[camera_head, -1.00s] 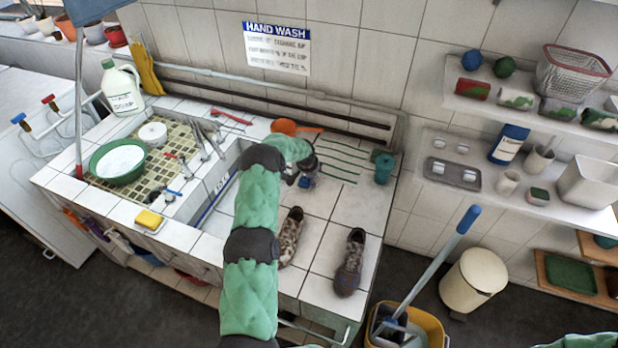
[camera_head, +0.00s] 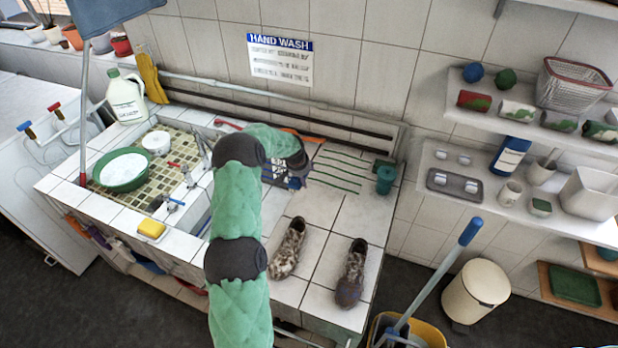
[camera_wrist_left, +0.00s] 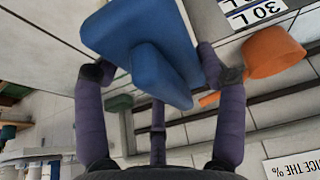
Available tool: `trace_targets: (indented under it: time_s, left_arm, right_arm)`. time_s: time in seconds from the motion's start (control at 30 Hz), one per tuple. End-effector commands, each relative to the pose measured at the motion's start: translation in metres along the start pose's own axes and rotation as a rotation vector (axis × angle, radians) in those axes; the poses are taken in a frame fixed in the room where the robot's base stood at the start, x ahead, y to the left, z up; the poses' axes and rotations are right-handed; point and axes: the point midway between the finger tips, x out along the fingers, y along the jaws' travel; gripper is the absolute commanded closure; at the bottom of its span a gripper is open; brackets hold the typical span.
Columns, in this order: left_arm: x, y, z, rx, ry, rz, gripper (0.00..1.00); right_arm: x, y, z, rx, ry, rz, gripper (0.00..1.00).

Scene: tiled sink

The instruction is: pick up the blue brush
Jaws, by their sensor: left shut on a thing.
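The blue brush (camera_wrist_left: 150,50) fills the upper middle of the left wrist view, held between the fingers of my left gripper (camera_wrist_left: 155,75). Its broad blue block and a second blue part below it show; the gripper covers some of it. In the head view, my left gripper (camera_head: 292,172) is over the tiled counter to the right of the sink, with a bit of blue at its tip. My left forearm hides part of the sink there. My right gripper is not in view.
Two patterned shoes (camera_head: 288,248) stand on the counter in front. A teal cup (camera_head: 385,179) stands to the right. An orange item (camera_wrist_left: 272,52) lies near the wall. A green bowl (camera_head: 123,170) and a yellow sponge (camera_head: 151,228) are at the left.

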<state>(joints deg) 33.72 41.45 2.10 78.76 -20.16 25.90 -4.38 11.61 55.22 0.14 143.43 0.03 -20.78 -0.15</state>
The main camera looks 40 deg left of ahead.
Motion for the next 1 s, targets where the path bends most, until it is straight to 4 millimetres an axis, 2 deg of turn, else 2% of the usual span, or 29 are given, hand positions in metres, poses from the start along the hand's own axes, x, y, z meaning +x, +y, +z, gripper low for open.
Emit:
trace_targets:
  time_s: [0.2, 0.5, 0.7, 1.0]
  left_arm:
    - [-0.025, -0.018, 0.023, -0.004, -0.001, -0.001, 0.66]
    - [-0.052, -0.035, 0.045, -0.003, 0.0, -0.002, 0.66]
    - [-0.06, -0.04, 0.053, -0.001, -0.001, 0.0, 0.66]
    - [-0.062, -0.041, 0.055, -0.001, -0.001, 0.0, 0.66]
  right_arm:
    - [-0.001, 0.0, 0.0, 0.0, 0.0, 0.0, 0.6]
    - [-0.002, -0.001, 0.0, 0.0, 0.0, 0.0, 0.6]
    - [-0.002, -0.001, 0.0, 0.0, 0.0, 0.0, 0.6]
    - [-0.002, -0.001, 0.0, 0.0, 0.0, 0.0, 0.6]
